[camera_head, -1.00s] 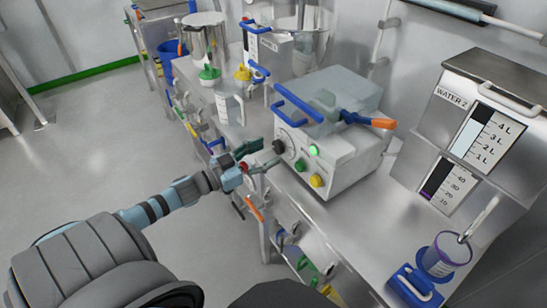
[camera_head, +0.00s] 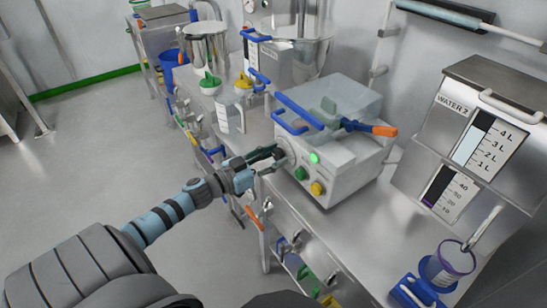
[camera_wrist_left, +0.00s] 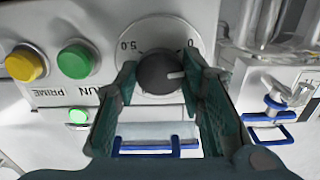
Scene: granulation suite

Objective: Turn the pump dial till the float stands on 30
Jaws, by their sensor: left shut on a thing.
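The white pump box (camera_head: 345,172) stands on the steel bench, with its dial on the front face. My left gripper (camera_head: 280,155) is at that face, its fingers hiding most of the dial. In the left wrist view the dark dial (camera_wrist_left: 158,73) sits between the fingertips, and the gripper (camera_wrist_left: 160,85) is shut on it. Its white pointer line points to the picture's right, below the 0 label. The WATER 2 tank's lower gauge (camera_head: 450,193) carries marks up to 40. A small purple float (camera_head: 428,203) shows low in it, near the 10. My right gripper is not in view.
A green button (camera_head: 301,173) and a yellow button (camera_head: 317,188) sit beside the dial. A purple-rimmed cup (camera_head: 447,266) stands on a blue holder (camera_head: 414,291) below the spout. A blue-handled tool with an orange tip (camera_head: 384,131) lies on the pump.

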